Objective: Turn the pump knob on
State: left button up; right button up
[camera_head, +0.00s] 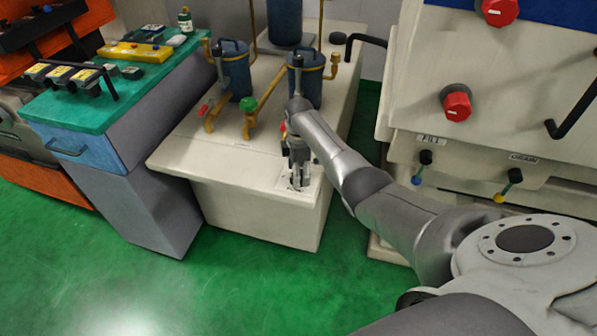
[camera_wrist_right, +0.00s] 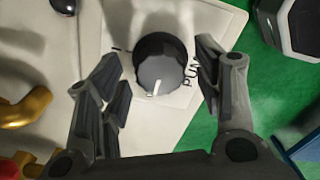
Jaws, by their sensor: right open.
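The pump knob (camera_wrist_right: 158,66) is a dark round knob with a grey face on a pale label plate (camera_wrist_right: 190,20). Its white pointer line points toward the bottom of the right wrist view. A partly hidden label beginning "PUM" is beside it. My right gripper (camera_wrist_right: 162,72) is open, with its fingers on either side of the knob; I cannot tell if they touch it. In the head view my right gripper (camera_head: 297,178) points down at the front right of the pale tank top, largely hiding the knob. My left gripper is not in view.
The pale tank (camera_head: 250,212) carries blue canisters (camera_head: 236,72), brass pipes and a green valve handle (camera_head: 248,104) behind the gripper. A green-topped cabinet (camera_head: 120,95) stands left. A pale machine with red knobs (camera_head: 457,104) stands right. The green floor in front is clear.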

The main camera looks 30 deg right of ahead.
jog(key=c, duration=1)
jog(key=shift+r+m, duration=0.1)
jog(key=shift+m, duration=0.2)
jog(key=m+p, duration=0.2)
jog(key=shift+m, duration=0.4)
jog(key=m+p, duration=0.1)
jog(key=m, duration=0.3)
jog(key=shift+p, duration=0.3)
jog(key=m+p, duration=0.1)
jog(key=m, duration=0.9)
jog(key=shift+m, duration=0.3)
